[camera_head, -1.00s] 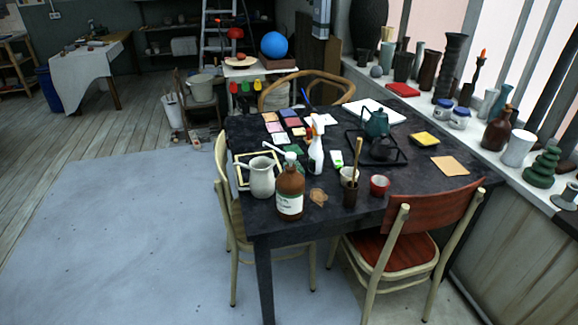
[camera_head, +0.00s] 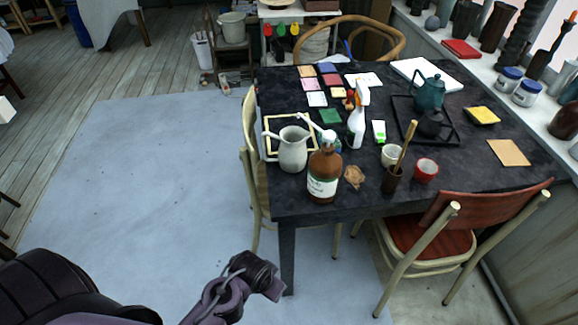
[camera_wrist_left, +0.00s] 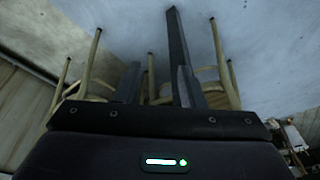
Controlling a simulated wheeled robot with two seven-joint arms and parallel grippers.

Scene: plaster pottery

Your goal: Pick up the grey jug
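The grey jug (camera_head: 293,151) stands upright on the dark table (camera_head: 235,0) near its left front corner in the head view. It is a pale grey pitcher with a handle on its left side. A brown bottle (camera_head: 323,178) stands close on its right and slightly nearer. My left gripper (camera_wrist_left: 160,73) shows in the left wrist view with its two dark fingers apart and nothing between them. The jug is not seen in the wrist view. In the head view, part of my arm is low at the bottom, below the table top and apart from the jug. My right gripper is not in view.
A white spray bottle (camera_head: 357,125), a brush pot (camera_head: 392,180) and a red cup (camera_head: 425,170) stand to the right. A pale wooden chair (camera_head: 249,120) is at the table's left edge. The floor left is clear.

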